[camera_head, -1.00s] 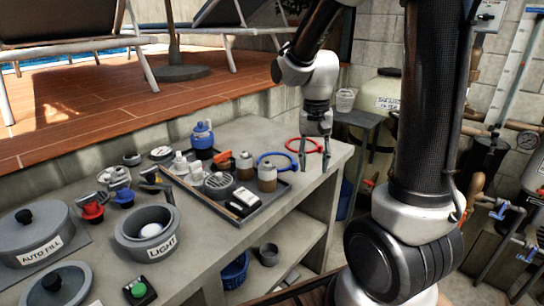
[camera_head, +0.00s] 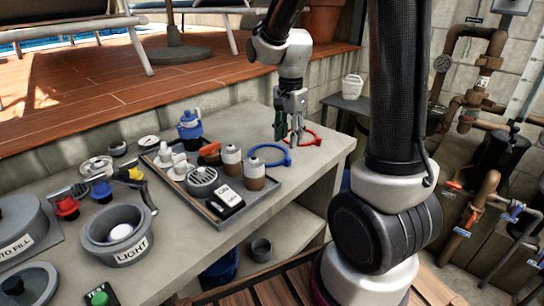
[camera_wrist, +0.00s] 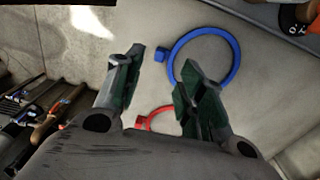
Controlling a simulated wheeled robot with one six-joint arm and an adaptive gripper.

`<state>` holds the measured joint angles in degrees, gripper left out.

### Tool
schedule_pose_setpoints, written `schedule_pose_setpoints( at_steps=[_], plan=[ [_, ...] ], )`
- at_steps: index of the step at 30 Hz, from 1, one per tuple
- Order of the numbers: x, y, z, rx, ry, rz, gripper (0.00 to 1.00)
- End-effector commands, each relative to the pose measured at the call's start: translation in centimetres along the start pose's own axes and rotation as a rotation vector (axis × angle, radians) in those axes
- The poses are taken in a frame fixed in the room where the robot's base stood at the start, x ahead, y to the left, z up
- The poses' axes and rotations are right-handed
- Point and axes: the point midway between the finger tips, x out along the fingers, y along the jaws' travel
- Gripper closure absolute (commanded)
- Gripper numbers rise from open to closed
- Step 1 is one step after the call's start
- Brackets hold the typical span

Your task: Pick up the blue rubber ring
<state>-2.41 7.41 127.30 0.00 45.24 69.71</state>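The blue rubber ring (camera_head: 272,163) lies flat on the concrete bench to the right of the tray. In the wrist view the blue ring (camera_wrist: 237,62) is ahead of my gripper, with its small blue tab near the tip of the left finger. A red ring (camera_head: 309,139) lies beside it on the bench and is partly hidden behind my gripper; in the wrist view it (camera_wrist: 142,122) shows between the fingers. My gripper (camera_head: 288,141) is open and points down over the bench beside the rings. In the wrist view my gripper (camera_wrist: 165,75) has nothing between its fingers but bench and part of the red ring.
A dark tray (camera_head: 216,216) with bottles, a strainer and small parts stands left of the blue ring. The grey LIGHT housing (camera_head: 133,250) is at front left. Bare bench lies right of the rings.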

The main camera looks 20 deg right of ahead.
Motion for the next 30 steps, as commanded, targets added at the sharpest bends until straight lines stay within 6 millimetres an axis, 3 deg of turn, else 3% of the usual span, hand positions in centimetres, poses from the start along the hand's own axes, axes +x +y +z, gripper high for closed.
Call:
schedule_pose_setpoints(
  at_steps=[15, 25, 30],
  plan=[
    [6.8, 0.1, -0.6, 0.008, -0.002, 0.005, 0.61],
    [7.7, 0.0, -0.6, 0.007, 0.0, 0.001, 0.61],
    [7.6, 0.0, -0.6, 0.007, 0.0, 0.001, 0.92]
  ],
)
